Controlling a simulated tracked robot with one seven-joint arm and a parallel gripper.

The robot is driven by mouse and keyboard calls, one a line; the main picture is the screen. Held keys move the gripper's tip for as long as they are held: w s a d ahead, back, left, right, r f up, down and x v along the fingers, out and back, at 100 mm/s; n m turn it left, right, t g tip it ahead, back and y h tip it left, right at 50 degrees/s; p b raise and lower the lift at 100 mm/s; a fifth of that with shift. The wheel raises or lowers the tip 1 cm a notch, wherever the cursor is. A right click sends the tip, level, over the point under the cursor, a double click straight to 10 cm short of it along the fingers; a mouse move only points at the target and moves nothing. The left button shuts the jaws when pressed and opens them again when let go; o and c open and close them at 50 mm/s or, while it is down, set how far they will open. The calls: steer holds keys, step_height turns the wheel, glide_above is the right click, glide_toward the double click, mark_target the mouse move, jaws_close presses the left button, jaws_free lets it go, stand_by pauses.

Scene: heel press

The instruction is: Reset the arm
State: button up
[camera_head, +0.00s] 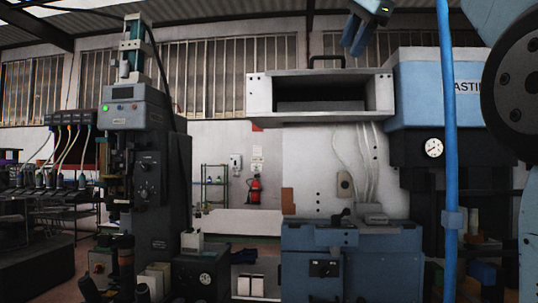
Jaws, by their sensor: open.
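My gripper (356,40) shows at the top edge, right of the middle, raised high and pointing down. Its two dark blue fingers are apart with nothing seen between them. A small green light shows on the wrist part above it, and the rest of the wrist is cut off by the picture's edge. My arm (515,90) fills the right edge, with a large black round joint and pale blue links. The gripper hangs in the air, above and apart from the white open box of the blue machine.
A dark press (150,170) with a green lamp stands at the left. A blue machine (350,255) with a white open box (262,95) stands in the middle. A blue pole or hose (448,150) runs upright at the right. A fire extinguisher (254,190) hangs on the back wall.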

steer(key=s+d+f+n+g+h, duration=0.1)
steer(key=s+f+n, duration=0.3)
steer(key=f, duration=1.4)
steer(key=s+d+f+n+g+h, duration=0.1)
steer(key=s+f+n, duration=0.4)
steer(key=f, duration=1.4)
steer(key=s+d+f+n+g+h, duration=0.1)
steer(key=s+f+n, duration=0.3)
steer(key=s+f, duration=0.6)
step_height(320, 180, down, 8)
steer(key=shift+d+f+g, duration=0.2)
steer(key=shift+g, duration=0.4)
